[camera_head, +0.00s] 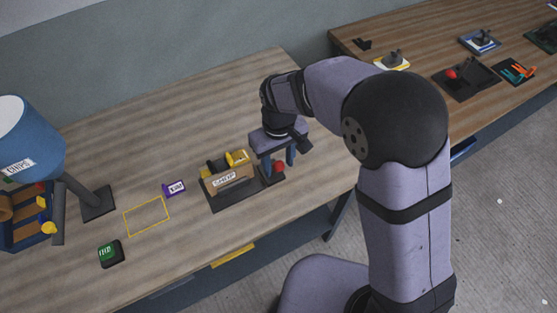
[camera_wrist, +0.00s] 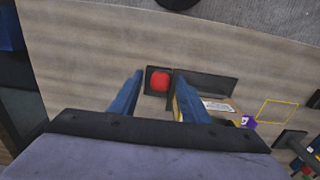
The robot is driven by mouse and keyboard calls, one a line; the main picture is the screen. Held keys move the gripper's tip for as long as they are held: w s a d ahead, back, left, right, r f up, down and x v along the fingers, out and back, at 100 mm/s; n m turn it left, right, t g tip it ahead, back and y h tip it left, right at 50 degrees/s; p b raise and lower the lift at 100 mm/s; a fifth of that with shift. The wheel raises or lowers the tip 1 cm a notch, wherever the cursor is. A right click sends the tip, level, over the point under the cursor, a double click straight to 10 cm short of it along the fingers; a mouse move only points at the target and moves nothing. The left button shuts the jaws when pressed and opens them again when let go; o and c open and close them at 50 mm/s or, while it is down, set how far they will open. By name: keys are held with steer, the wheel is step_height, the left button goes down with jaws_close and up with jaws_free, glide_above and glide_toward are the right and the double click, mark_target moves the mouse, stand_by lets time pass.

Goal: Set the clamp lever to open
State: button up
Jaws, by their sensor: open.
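A red ball knob (camera_head: 278,167), which looks like the clamp lever's end, sits over a small dark base at the right end of a labelled fixture (camera_head: 228,183). In the wrist view the red knob (camera_wrist: 159,80) shows over its square dark base, seen from above, so the lever's tilt cannot be told. My gripper (camera_head: 279,158) points down over the knob. Its two blue fingers are open, one on each side of the knob in the wrist view (camera_wrist: 158,92). Whether they touch it cannot be told. The fixture has a tan block with a white label and yellow parts.
A yellow outlined rectangle (camera_head: 146,216), a purple labelled block (camera_head: 174,187) and a green button box (camera_head: 111,253) lie left of the fixture. A blue bin (camera_head: 28,140) stands far left. A second bench holds another red-knobbed device (camera_head: 450,74). The bench behind the fixture is clear.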

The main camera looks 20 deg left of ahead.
steer(key=shift+f, duration=0.25)
jaws_close()
